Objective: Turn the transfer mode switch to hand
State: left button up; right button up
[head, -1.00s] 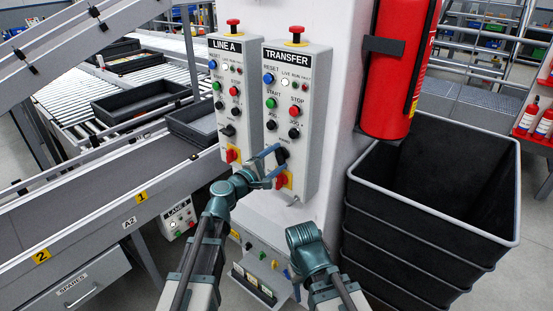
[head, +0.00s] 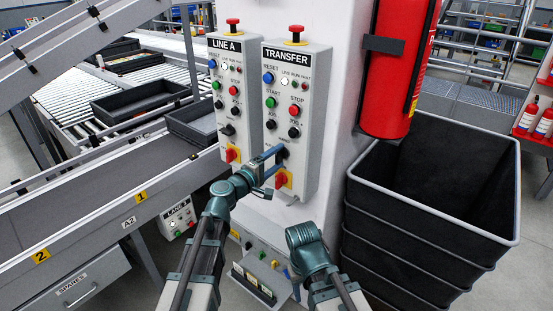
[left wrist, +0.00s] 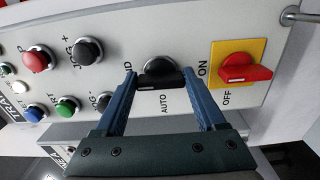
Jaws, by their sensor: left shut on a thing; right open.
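The TRANSFER panel (head: 315,120) is a pale box on the white column. Its mode switch is a black knob low on the panel, above a red switch on a yellow plate (head: 282,180). My left gripper (head: 277,152) is at this knob and partly hides it in the head view. In the left wrist view the blue fingers are shut on the sides of the black mode switch (left wrist: 164,76). AUTO shows below the knob, and a partly hidden label ending in ND is at its left. My right gripper (head: 297,287) hangs low, away from the panel, mostly hidden.
The similar LINE A panel (head: 226,75) stands close on the left. The red switch (left wrist: 246,70) is beside my fingers. A fire extinguisher (head: 400,70) and stacked black bins (head: 425,215) are at the right. A conveyor (head: 90,215) runs at the left.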

pick_arm(q)
jog(key=o, duration=1.3)
jog(key=shift+s, duration=0.1)
